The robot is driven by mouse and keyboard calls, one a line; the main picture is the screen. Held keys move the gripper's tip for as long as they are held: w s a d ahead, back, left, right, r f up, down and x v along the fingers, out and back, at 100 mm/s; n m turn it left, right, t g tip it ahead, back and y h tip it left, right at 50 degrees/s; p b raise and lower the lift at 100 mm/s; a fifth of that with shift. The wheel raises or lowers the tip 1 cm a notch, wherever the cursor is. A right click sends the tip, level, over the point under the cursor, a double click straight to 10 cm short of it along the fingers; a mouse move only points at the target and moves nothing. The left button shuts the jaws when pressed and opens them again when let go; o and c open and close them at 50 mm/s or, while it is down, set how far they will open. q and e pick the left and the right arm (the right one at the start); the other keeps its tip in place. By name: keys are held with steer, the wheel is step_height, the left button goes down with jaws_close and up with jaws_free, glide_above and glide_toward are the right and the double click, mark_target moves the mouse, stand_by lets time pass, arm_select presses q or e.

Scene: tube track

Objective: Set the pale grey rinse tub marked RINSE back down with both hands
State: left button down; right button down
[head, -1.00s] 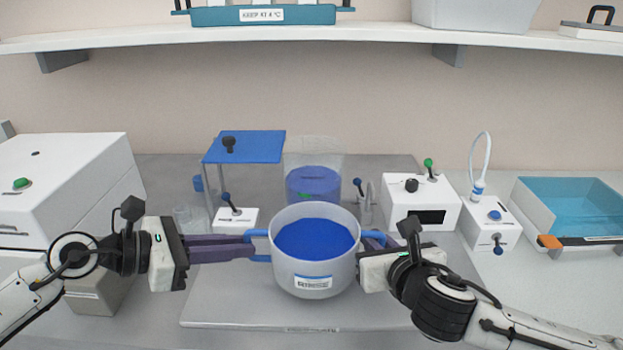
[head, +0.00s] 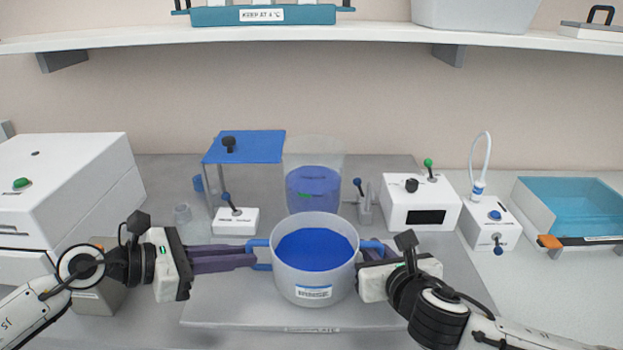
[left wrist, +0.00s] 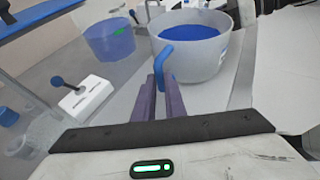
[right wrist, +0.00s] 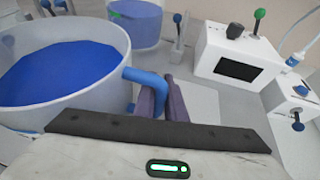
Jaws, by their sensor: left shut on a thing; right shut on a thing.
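The pale grey rinse tub (head: 314,288) holds blue liquid and has a blue handle on each side and a label on its front. It is upright over the grey mat, and I cannot tell whether its base touches. My left gripper (head: 254,257) is shut on the left blue handle (left wrist: 164,58). My right gripper (head: 368,254) is shut on the right blue handle (right wrist: 146,78). The tub also shows in the left wrist view (left wrist: 190,62) and in the right wrist view (right wrist: 75,100). The liquid lies level in the tub.
The grey mat (head: 220,311) lies under the tub. Behind it stand a clear container of blue liquid (head: 313,190) and a blue-topped stand (head: 243,147). White devices (head: 420,203) stand right, a teal-filled basin (head: 570,210) farther right, and a large white machine (head: 65,185) left.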

arm_select(q)
steer(key=shift+w+a+r, duration=0.15)
steer(key=shift+r, duration=0.05)
arm_select(e)
steer(key=shift+w+d+r, duration=0.15)
arm_select(q)
steer(key=c, duration=1.9)
jaws_free()
steer(key=shift+o, duration=0.8)
steer(key=shift+f, duration=0.1)
arm_select(e)
steer(key=shift+r, duration=0.1)
steer(key=shift+a, duration=0.25)
arm_select(q)
steer(key=v, duration=1.2)
arm_select(e)
steer(key=shift+r, duration=0.1)
arm_select(q)
steer(key=shift+f, duration=0.1)
arm_select(e)
steer(key=c, duration=1.7)
jaws_free()
steer(key=shift+c, duration=0.2)
steer(key=shift+f, duration=0.2)
